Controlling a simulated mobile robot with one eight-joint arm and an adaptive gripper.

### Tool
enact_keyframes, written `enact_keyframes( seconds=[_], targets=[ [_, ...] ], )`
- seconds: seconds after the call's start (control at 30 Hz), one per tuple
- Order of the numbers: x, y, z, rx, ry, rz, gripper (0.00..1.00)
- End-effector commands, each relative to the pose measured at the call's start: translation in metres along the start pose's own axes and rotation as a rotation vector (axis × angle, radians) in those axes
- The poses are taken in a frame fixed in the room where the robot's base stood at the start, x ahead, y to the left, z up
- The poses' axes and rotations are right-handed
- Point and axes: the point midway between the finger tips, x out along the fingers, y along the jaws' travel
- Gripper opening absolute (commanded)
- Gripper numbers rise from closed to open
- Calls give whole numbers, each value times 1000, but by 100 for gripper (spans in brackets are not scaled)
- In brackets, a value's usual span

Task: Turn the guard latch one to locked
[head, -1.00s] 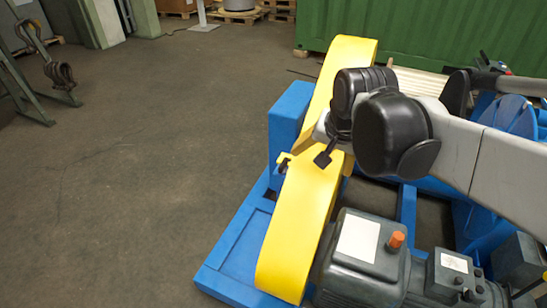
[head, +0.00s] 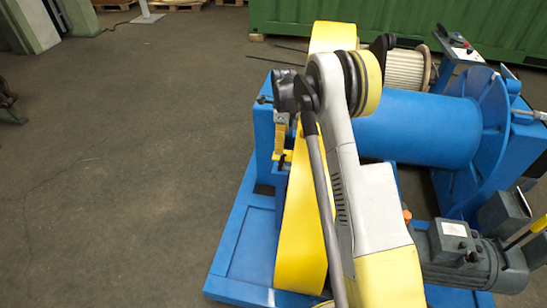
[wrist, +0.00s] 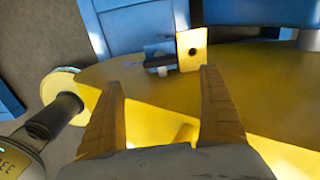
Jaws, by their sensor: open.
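The yellow chain guard (head: 303,225) stands upright along the blue machine frame. A small yellow tab (head: 284,156) sticks out from its left side, beside a dark pin. In the wrist view, a yellow plate with a dark hole (wrist: 190,57) and a dark pin in a blue bracket (wrist: 160,66) lie beyond my fingertips. I cannot tell for sure which part is guard latch one, or its turn position. My gripper (wrist: 161,80) is open and empty, its fingers either side of the view above the guard. In the head view, my gripper (head: 279,138) is just above the tab.
A blue drum (head: 420,128) and a grey motor (head: 462,250) stand right of the guard. A rope spool (head: 408,65) and a green container (head: 375,20) are behind. The floor (head: 120,150) to the left is clear.

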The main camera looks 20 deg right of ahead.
Motion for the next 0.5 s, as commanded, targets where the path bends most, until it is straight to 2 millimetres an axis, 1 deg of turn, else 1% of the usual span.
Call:
enact_keyframes(
  seconds=[0.17,0.5],
  targets=[
    [20,-2,-1,24,3,6,90],
    [86,-1,-1,21,2,5,90]
  ],
)
